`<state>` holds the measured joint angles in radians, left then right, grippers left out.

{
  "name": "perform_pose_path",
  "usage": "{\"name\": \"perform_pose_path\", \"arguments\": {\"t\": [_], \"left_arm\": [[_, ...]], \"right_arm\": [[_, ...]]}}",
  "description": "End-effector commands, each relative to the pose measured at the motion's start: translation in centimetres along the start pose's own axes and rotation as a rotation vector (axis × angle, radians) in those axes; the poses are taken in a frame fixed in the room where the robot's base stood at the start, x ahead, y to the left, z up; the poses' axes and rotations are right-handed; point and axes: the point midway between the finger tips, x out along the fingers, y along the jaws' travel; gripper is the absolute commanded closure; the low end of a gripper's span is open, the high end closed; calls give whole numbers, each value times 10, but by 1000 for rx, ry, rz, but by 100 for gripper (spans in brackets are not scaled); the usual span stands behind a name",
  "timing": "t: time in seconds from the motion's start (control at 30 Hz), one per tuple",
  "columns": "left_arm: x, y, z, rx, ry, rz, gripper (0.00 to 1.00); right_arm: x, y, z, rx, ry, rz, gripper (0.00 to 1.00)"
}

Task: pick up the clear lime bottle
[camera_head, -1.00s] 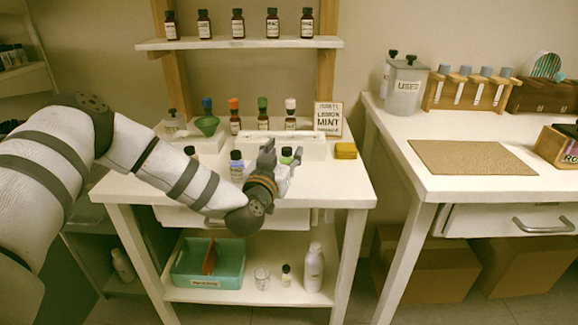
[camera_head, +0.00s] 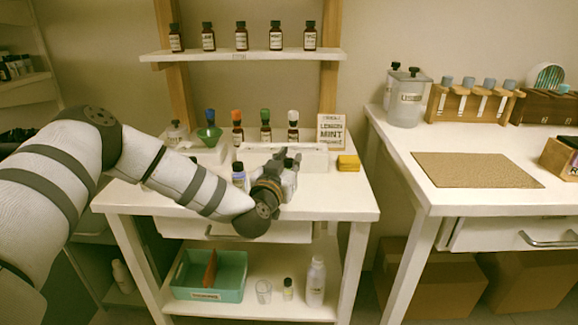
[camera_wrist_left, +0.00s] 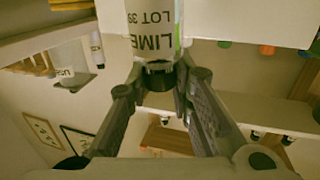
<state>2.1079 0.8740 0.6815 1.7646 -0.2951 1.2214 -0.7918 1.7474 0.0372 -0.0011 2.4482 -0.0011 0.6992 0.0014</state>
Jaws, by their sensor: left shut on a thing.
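My left gripper (camera_head: 283,167) is over the front right of the white table and is shut on the lime bottle (camera_head: 290,182). In the left wrist view, the bottle (camera_wrist_left: 153,28) has a white label reading "LIME" and "LOT 39", with a green edge and a black cap. The fingers (camera_wrist_left: 165,78) close in around the cap end. The gripper hides part of the bottle in the head view, and I cannot tell whether its base touches the table. My right gripper is not in view.
Another dark-capped bottle (camera_head: 238,174) stands left of the gripper. A white rack (camera_head: 310,160) is close behind it, with a row of colour-capped bottles further back. A "LEMON MINT" sign (camera_head: 331,133) and a yellow block (camera_head: 348,163) are to the right. The table's front right is clear.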

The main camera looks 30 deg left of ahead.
Motion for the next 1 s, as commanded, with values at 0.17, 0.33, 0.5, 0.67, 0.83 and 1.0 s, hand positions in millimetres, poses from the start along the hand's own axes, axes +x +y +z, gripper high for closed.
{"name": "perform_pose_path", "arguments": {"t": [0.17, 0.33, 0.5, 0.67, 0.83, 1.0], "left_arm": [[-1, 0, -41, -5, 16, 1, 100], [-38, -22, -102, -12, 38, 0, 100], [-83, -52, -118, -14, 21, -2, 100], [-107, -68, -122, -6, 8, -4, 100], [-118, -73, -126, -3, 5, -1, 100], [-120, -74, -127, -1, 5, 1, 100]], "right_arm": [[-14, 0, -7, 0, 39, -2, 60], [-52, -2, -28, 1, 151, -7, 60], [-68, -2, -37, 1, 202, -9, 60], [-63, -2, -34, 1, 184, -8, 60], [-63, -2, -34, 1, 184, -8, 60], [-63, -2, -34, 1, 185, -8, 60]]}}
